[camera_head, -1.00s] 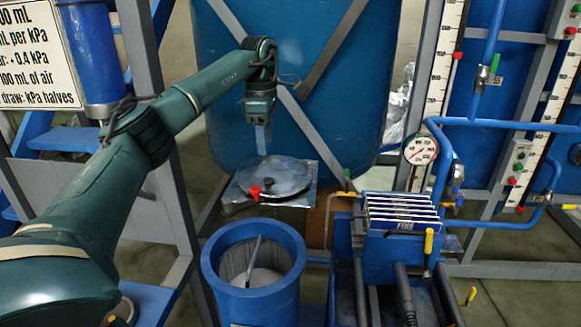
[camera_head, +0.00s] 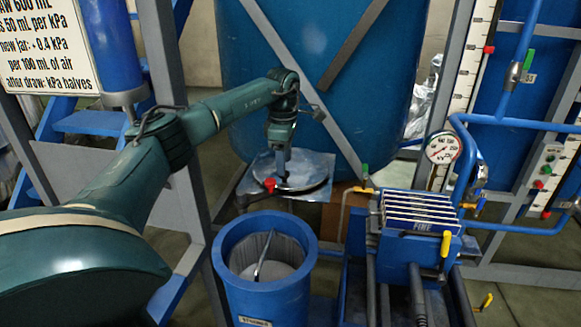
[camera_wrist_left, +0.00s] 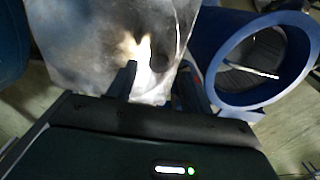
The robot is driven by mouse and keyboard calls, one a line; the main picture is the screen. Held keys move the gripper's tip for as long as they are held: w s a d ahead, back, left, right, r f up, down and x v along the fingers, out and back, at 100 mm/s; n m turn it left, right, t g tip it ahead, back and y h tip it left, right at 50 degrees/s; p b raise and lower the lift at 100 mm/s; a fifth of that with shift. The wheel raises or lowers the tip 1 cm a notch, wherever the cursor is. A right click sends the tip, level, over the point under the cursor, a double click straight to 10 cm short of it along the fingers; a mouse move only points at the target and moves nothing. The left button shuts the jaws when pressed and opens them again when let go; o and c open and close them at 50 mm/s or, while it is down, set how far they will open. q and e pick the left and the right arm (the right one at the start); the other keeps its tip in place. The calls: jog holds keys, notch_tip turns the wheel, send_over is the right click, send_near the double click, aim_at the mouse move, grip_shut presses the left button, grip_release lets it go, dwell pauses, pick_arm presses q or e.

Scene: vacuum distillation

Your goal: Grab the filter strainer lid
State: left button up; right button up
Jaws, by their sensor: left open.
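The filter strainer lid (camera_head: 312,178) is a round grey metal disc lying flat on a square metal plate (camera_head: 322,160) behind the blue strainer. My left gripper (camera_head: 282,182) points down right at the lid's middle and hides its dark knob in the head view. In the left wrist view the fingers of my gripper (camera_wrist_left: 158,78) are apart, with the shiny lid surface (camera_wrist_left: 130,48) beyond them. A dark knob-like shape (camera_wrist_left: 158,48) shows ahead between the fingers. I cannot tell whether the fingers touch it. My right gripper is not in view.
The open blue strainer (camera_head: 264,225) stands in front of the lid, with a thin handle rising inside. A rack of FINE panels (camera_head: 415,215) and a gauge (camera_head: 443,147) stand to the right, a large blue tank (camera_head: 320,80) behind.

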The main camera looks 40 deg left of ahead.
pick_arm(q)
jog(key=shift+f, duration=1.55)
jog(key=shift+c, duration=0.2)
grip_shut()
jog(key=shift+w+r, duration=0.1)
